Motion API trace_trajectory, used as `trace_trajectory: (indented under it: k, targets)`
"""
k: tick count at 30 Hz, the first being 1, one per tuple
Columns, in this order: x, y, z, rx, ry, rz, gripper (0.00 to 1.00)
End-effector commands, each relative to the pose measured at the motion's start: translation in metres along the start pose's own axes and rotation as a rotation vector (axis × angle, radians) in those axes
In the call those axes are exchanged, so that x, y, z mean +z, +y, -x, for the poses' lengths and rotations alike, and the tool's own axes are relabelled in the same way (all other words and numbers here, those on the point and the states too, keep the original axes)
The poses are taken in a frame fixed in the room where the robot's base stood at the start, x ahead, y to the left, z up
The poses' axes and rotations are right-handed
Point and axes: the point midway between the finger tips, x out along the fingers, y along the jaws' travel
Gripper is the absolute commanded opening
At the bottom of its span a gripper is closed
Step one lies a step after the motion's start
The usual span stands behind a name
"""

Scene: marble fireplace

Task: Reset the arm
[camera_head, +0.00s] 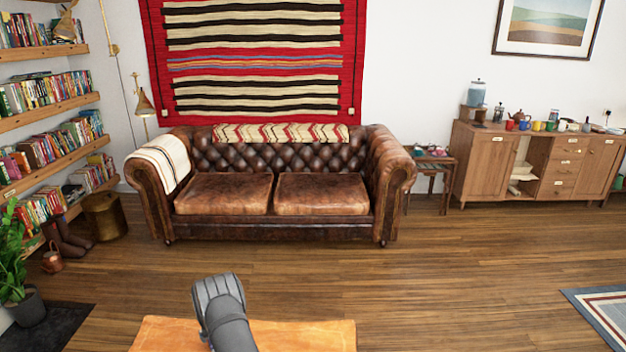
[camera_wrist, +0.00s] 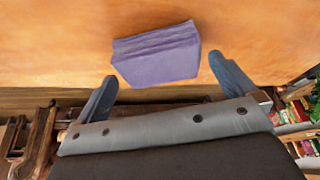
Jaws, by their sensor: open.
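My gripper (camera_wrist: 163,68) shows in the wrist view with its two blue-grey fingers spread apart. A purple block-like object (camera_wrist: 160,62) with a ridged side rests on the orange tabletop (camera_wrist: 50,40), in line with the gap between the fingers. Clear space shows between each finger and the object, so the gripper appears empty. In the head view, a grey part of my arm stands over the orange tabletop (camera_head: 300,335) at the bottom. The gripper's fingers and the purple object cannot be made out there.
A brown leather sofa (camera_head: 270,195) stands beyond the table, with open wooden floor (camera_head: 430,275) between. Bookshelves (camera_head: 45,110) and a potted plant (camera_head: 15,270) are at the left. A wooden sideboard (camera_head: 540,165) holding cups is at the right, with a blue-bordered rug (camera_head: 605,310) nearer.

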Motion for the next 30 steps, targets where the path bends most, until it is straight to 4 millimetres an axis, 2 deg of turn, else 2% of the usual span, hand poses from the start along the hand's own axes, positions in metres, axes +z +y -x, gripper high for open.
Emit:
trace_trajectory:
  k: [6, 12, 25, 30]
  targets:
    - [0.000, 0.000, -0.022, 0.000, 0.000, -0.001, 1.00]
    - [0.001, 0.000, -0.030, 0.000, 0.000, -0.001, 1.00]
    - [0.001, 0.000, -0.029, 0.000, 0.000, -0.001, 1.00]
    - [-0.001, 0.000, -0.020, 0.000, 0.000, -0.001, 1.00]
